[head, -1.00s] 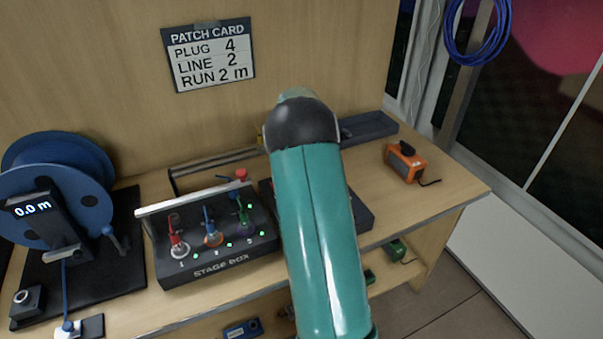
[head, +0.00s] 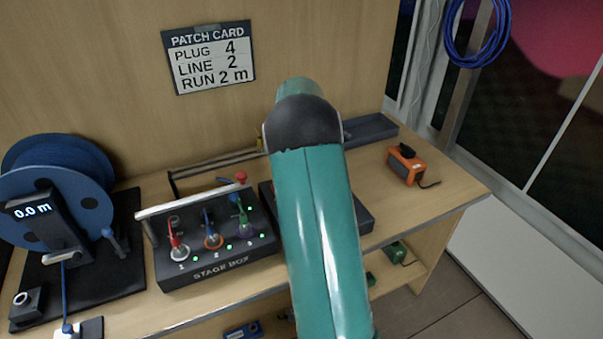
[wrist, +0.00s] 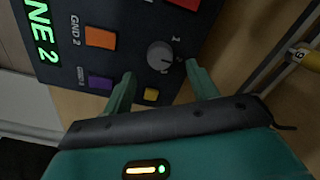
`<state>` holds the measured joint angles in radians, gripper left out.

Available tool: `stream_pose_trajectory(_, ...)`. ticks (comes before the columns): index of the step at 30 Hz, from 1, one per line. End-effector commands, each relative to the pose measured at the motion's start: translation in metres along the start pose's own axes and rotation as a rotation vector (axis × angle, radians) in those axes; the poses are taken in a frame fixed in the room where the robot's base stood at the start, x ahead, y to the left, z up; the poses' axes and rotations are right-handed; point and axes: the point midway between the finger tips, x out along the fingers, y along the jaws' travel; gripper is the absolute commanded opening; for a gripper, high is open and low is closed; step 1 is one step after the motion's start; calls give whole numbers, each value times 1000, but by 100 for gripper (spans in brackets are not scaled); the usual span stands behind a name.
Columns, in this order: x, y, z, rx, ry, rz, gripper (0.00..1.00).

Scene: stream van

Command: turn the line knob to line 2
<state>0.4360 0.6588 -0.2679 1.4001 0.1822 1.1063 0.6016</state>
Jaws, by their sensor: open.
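The line knob (wrist: 160,55) is a round grey knob on a dark panel (wrist: 128,45), with small numbers 1 and 2 printed beside it. A green lit readout (wrist: 42,38), partly cut off, shows "NE 2". My gripper (wrist: 160,84) is open in the wrist view, its green fingers apart on the near side of the knob. Nothing is seen held between them. In the head view my arm hides my gripper and most of the dark box (head: 365,217). The patch card (head: 210,58) reads plug 4, line 2, run 2 m.
The panel has orange (wrist: 100,38), purple (wrist: 100,82) and yellow (wrist: 151,95) squares. A stage box (head: 215,262) with several plugs and a cable reel (head: 60,180) stand to the left. An orange device (head: 405,165) sits at the right of the bench.

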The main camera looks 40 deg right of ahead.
Motion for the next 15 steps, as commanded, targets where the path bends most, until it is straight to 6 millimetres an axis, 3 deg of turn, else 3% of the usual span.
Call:
stream_pose_trajectory(3,-29,-1,0,0,3,-3,58)
stream_pose_trajectory(9,-68,0,0,-1,1,-1,58)
stream_pose_trajectory(15,-87,0,0,-1,0,0,58)
